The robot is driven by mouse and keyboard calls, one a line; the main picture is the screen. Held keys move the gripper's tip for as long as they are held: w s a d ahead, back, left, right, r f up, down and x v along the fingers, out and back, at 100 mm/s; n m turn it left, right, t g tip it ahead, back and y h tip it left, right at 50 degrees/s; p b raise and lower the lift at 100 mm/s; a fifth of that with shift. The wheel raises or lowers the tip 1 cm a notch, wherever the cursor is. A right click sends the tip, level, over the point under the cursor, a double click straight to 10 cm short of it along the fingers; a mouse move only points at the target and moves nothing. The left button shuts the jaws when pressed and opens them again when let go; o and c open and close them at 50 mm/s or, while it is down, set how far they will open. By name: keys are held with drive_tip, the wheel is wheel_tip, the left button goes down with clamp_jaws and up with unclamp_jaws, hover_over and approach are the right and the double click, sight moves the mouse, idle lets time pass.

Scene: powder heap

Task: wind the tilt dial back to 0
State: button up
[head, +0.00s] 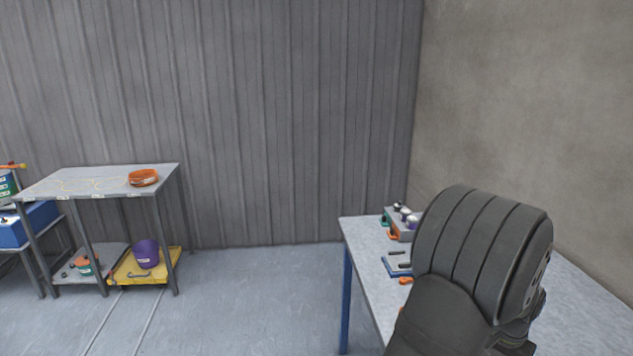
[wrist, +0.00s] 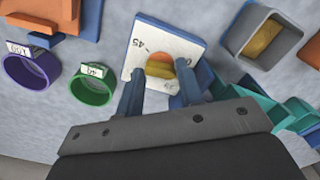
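The tilt dial (wrist: 140,52) shows in the wrist view as a white square plate with printed numbers and a blue edge. I can read 45 and 0 on it; another mark is partly covered. An orange and yellow knob (wrist: 160,70) stands at its middle. My gripper (wrist: 160,66) is over the plate with its two blue fingers spread wide, one to each side of the knob. I cannot tell whether either finger touches the knob. In the head view my dark arm hides the gripper.
In the wrist view a purple ring (wrist: 13,73) and a green ring (wrist: 79,89) lie left of the dial. A grey box (wrist: 243,33) with brownish contents and teal parts (wrist: 262,100) are at right. The head view shows the workbench (head: 365,262) and a shelf (head: 85,183).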

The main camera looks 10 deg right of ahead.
drive_tip(key=o, duration=0.5)
wheel_tip(320, 180, up, 17)
drive_tip(key=m, duration=0.6)
wheel_tip(320, 180, down, 17)
drive_tip(key=shift+d, duration=0.1)
drive_tip(key=shift+c, duration=0.3)
drive_tip(key=c, duration=0.9)
drive_tip(key=shift+c, duration=0.2)
